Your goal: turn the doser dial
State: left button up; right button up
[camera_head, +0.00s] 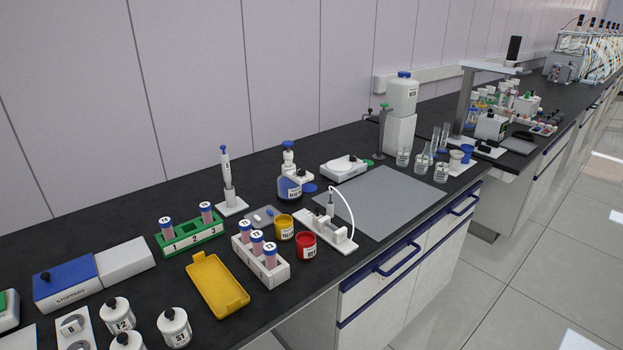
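A white base with an upright post and a curved white tube (326,228) stands at the mat's front left corner. I cannot tell for sure which of these carries the doser dial. Neither of my grippers shows in the head view.
The grey mat (380,201) is bare. A green rack (189,234), white rack (260,260), yellow tray (217,284), and red (306,246) and yellow (284,227) jars crowd the near bench. Glassware stands to the right. The floor aisle (520,250) is clear.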

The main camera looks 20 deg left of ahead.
aim_at(301, 171)
jog(key=u, duration=0.3)
jog(key=i+l+u, duration=0.25)
jog(key=l+u, duration=0.25)
jog(key=i+l+u, duration=0.2)
jog(key=l+u, duration=0.25)
jog(key=j, duration=0.1)
